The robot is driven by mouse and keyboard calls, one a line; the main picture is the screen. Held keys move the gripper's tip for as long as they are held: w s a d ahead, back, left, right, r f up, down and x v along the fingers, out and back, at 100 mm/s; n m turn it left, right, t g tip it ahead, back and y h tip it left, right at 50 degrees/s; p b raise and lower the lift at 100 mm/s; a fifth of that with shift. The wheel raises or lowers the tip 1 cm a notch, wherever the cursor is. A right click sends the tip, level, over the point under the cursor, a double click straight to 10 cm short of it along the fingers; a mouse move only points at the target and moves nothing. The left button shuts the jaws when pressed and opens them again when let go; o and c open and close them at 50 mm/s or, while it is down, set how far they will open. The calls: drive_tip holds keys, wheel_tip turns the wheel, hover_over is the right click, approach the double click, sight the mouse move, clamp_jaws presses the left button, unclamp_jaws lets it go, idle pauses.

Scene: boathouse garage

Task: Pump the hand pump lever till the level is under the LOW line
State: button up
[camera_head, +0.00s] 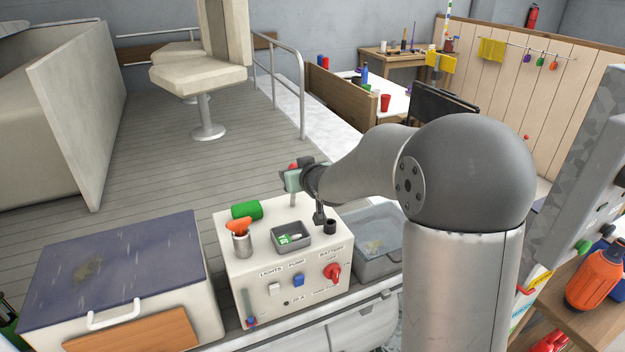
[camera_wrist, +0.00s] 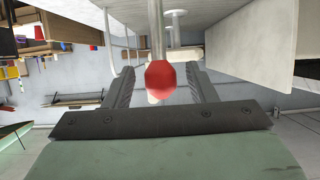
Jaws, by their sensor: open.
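The hand pump lever (camera_head: 293,199) is a thin upright rod at the back of the white console, with a red knob (camera_head: 293,166) on top. My gripper (camera_head: 299,179) is at the knob, partly hidden by my wrist. In the wrist view the red knob (camera_wrist: 161,78) lies between the two spread fingers of my gripper (camera_wrist: 160,76), with gaps on both sides. A narrow upright tube (camera_head: 249,307) with blue at its foot is on the console's front left. I cannot read a LOW line or a level on it.
The white console (camera_head: 235,278) carries a green roll (camera_head: 247,209), a cup with an orange-handled item (camera_head: 242,243), a small grey tray (camera_head: 291,235) and a red battery knob (camera_head: 332,272). A clear-lidded bin (camera_head: 372,262) stands right, a blue-topped box (camera_head: 115,255) left.

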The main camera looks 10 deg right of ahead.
drive_tip(key=p+v, duration=0.2)
drive_tip(key=v, duration=1.2)
drive_tip(key=shift+s, duration=0.15)
drive_tip(key=s+d+f+m+g+h, duration=0.2)
drive_tip(key=s+d+f+g+h, duration=0.1)
drive_tip(key=s, duration=0.4)
drive_tip(key=s+d+f+m+g+h, duration=0.1)
drive_tip(key=s+d+f+g+h, duration=0.2)
drive_tip(key=s, duration=0.4)
drive_tip(key=s+a+f+g+y, duration=0.1)
drive_tip(key=s+a+f+g, duration=0.1)
drive_tip(key=s, duration=0.4)
drive_tip(key=s+a+f+g+y, duration=0.2)
drive_tip(key=s+g, duration=0.2)
drive_tip(key=s, duration=0.3)
drive_tip(key=shift+s+f, duration=0.15)
drive_tip(key=shift+s, duration=0.2)
